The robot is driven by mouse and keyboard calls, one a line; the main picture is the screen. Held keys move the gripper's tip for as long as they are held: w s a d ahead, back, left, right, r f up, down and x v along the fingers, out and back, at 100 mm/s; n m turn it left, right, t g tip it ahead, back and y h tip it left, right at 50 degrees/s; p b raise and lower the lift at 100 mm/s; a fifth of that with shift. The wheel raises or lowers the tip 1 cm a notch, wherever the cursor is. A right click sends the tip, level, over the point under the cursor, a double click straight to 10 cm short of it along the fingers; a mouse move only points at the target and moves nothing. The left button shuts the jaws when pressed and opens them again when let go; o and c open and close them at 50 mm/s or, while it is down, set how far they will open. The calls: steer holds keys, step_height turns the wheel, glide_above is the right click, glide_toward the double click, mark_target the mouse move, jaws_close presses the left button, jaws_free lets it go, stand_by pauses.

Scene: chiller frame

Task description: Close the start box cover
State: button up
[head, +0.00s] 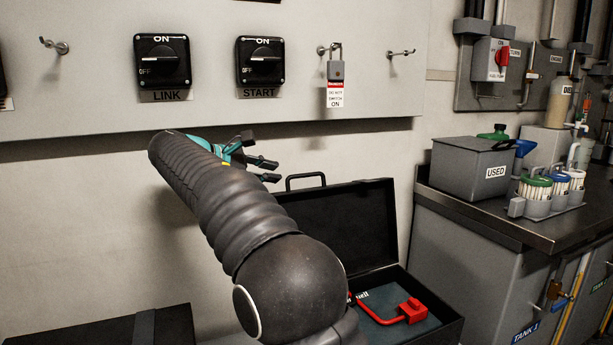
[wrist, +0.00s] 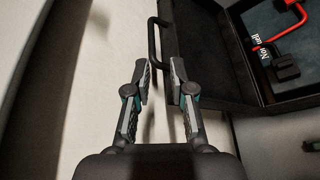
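A black box (head: 437,322) stands low in front of the wall, with its black cover (head: 350,225) raised and standing open behind it. The cover has a black handle (head: 305,181) on its top edge. A red crank-shaped tool (head: 405,315) lies inside the box. My gripper (head: 262,165) is above and left of the cover's top edge, apart from it. In the wrist view my gripper (wrist: 160,76) is open and empty, with the handle (wrist: 155,42) just beyond the fingertips and the cover (wrist: 205,55) to the right. My arm hides part of the box.
The wall panel above carries a LINK switch (head: 162,62), a START switch (head: 260,61), hooks and a tagged padlock (head: 335,78). A metal counter (head: 470,208) at right holds a USED bin (head: 470,168) and several containers. A dark surface (head: 115,328) is lower left.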

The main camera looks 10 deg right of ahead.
mark_target(303, 175)
steer(key=shift+h, duration=0.3)
steer(key=x, duration=0.4)
steer(key=w+b+x, duration=0.1)
steer(key=x, duration=0.8)
steer(key=shift+w+a, duration=0.15)
steer(key=shift+a, duration=0.2)
jaws_close()
